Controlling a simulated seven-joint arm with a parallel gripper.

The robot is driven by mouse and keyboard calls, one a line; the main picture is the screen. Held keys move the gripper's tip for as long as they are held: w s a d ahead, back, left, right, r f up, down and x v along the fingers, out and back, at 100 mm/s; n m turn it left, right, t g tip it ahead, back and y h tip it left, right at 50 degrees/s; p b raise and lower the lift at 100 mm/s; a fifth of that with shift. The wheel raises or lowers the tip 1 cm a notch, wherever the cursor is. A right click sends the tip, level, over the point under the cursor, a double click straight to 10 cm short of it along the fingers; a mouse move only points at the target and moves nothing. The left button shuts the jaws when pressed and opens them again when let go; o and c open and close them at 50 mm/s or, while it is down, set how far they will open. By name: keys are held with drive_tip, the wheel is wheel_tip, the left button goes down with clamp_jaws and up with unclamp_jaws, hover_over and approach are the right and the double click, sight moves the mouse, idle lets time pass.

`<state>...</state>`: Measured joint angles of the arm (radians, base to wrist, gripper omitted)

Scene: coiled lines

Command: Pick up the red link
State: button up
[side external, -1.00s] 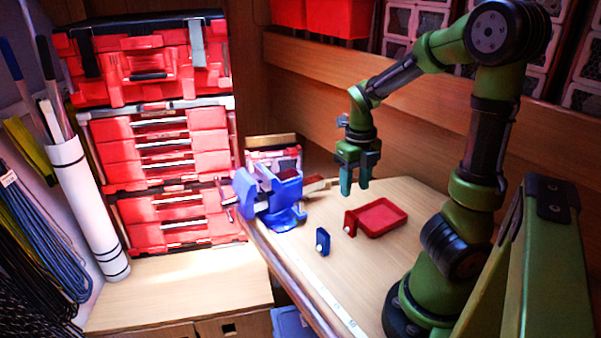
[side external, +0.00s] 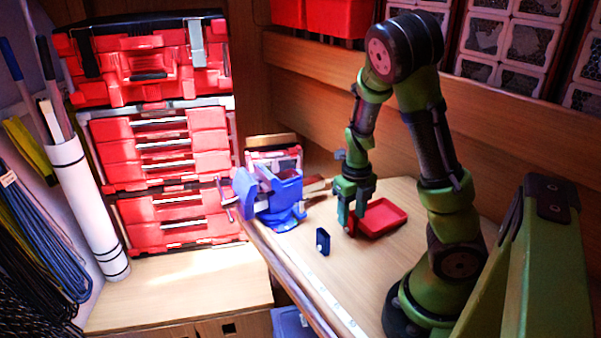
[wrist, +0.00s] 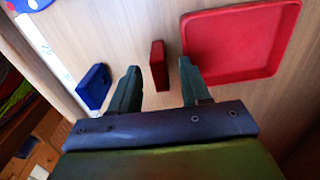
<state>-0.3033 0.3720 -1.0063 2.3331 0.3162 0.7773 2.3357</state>
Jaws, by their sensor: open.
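The red link (wrist: 159,65) is a small upright red block on the wooden table. In the wrist view it lies between the two fingers of my gripper (wrist: 160,85), with a gap on each side, slightly beyond the fingertips. In the side view my gripper (side external: 351,218) is low over the table and the red link (side external: 350,228) is mostly hidden behind its fingers. My gripper is open and holds nothing.
A red tray (wrist: 200,50) is close beside the right finger; it also shows in the side view (side external: 402,222). A blue block (side external: 323,242) stands to the left, near the left finger in the wrist view (wrist: 94,86). A blue vise (side external: 285,195) is at the table's edge.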

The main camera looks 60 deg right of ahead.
drive_tip(key=shift+f, duration=0.6)
clamp_jaws()
